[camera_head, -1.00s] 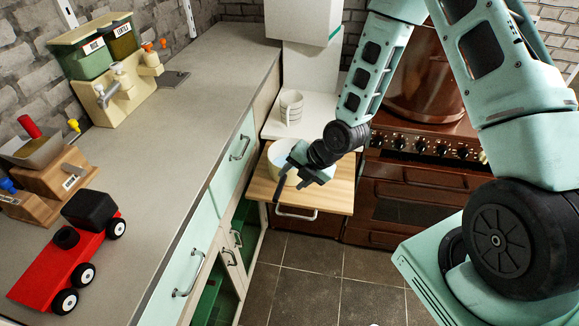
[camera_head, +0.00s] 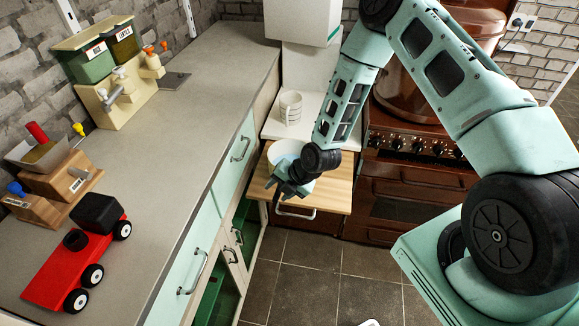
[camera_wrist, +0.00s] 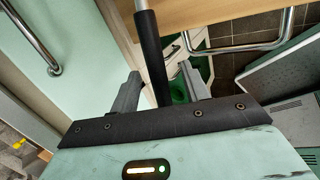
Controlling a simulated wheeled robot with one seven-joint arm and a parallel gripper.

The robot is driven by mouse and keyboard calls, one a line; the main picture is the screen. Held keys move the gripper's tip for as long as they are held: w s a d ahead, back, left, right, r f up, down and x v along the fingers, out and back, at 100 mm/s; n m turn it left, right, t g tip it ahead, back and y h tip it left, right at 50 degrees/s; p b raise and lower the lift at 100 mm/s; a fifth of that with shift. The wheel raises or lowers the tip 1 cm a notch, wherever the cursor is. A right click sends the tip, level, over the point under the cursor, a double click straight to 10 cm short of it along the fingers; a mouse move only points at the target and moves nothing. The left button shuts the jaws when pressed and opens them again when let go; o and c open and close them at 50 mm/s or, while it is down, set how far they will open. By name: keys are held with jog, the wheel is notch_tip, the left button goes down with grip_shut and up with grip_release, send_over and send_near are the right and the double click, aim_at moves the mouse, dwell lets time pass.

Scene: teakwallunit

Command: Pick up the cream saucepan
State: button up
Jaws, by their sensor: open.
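The cream saucepan (camera_head: 285,148) stands on the pull-out wooden board, largely hidden behind my wrist and gripper in the head view. Its dark handle (camera_wrist: 152,50), with a metal part at the top, shows in the wrist view. My gripper (camera_head: 286,188) is over the near left part of the board, by the pan's handle side. In the wrist view my gripper (camera_wrist: 160,74) is open, with one finger on each side of the handle. Gaps show between the handle and both fingers. The pan's body is not clear in the wrist view.
The wooden board (camera_head: 333,190) juts out between the counter (camera_head: 180,140) and the brown stove (camera_head: 415,185). Stacked white cups (camera_head: 290,108) stand on the white surface behind it. A red toy truck (camera_head: 65,265) is on the counter. A metal rail (camera_wrist: 235,48) shows near the board.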

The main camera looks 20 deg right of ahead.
grip_shut()
jog(key=shift+w+r, duration=0.1)
dwell(1.2)
